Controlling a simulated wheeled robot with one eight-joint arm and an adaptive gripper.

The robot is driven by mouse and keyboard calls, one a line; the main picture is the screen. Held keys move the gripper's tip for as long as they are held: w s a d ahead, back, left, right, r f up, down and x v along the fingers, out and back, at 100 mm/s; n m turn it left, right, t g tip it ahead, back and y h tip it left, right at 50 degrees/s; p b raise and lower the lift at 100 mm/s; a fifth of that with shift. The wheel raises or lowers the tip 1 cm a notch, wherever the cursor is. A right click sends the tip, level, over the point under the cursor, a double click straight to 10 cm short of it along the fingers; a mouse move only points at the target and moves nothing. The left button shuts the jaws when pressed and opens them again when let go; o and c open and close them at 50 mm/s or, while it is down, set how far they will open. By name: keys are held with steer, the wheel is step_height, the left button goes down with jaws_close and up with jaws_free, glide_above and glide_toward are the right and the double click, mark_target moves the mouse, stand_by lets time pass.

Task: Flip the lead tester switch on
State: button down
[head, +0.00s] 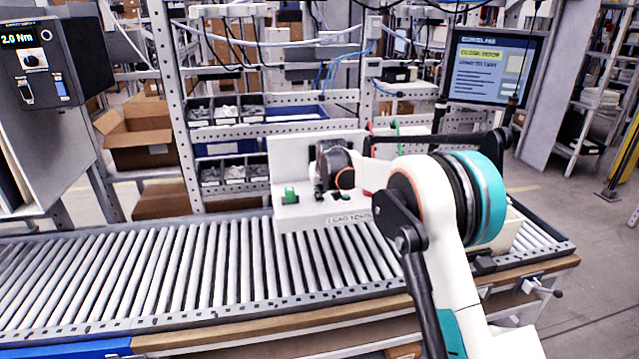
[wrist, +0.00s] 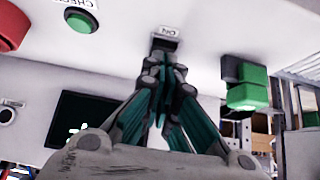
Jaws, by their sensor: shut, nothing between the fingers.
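The lead tester (head: 290,153) is a white box standing on the roller conveyor, its front label partly covered by my arm. In the wrist view its pale panel (wrist: 210,25) carries a small dark switch (wrist: 165,43) beside an ON label. My gripper (wrist: 164,62) is shut and empty, with its fingertips right at the switch and covering part of it. I cannot tell whether they touch it or which way the switch is set. In the head view my wrist hangs over the tester and hides the switch.
A green button (wrist: 80,22) with a CHECK label and a red button (wrist: 12,27) sit on one side of the switch. A green and black block (wrist: 247,92) sticks out on the other. A monitor (head: 495,68) stands behind; the conveyor rollers (head: 130,275) on the left are clear.

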stand_by(0.3)
steer(key=shift+s+f+b, duration=0.3)
steer(key=shift+f+b, duration=0.15)
steer(key=shift+f, duration=0.15)
steer(key=shift+r, duration=0.1)
steer(key=shift+w, duration=0.15)
steer(key=shift+w+a+r+p, duration=0.15)
steer(key=shift+w+r+p, duration=0.15)
steer(key=shift+w, duration=0.3)
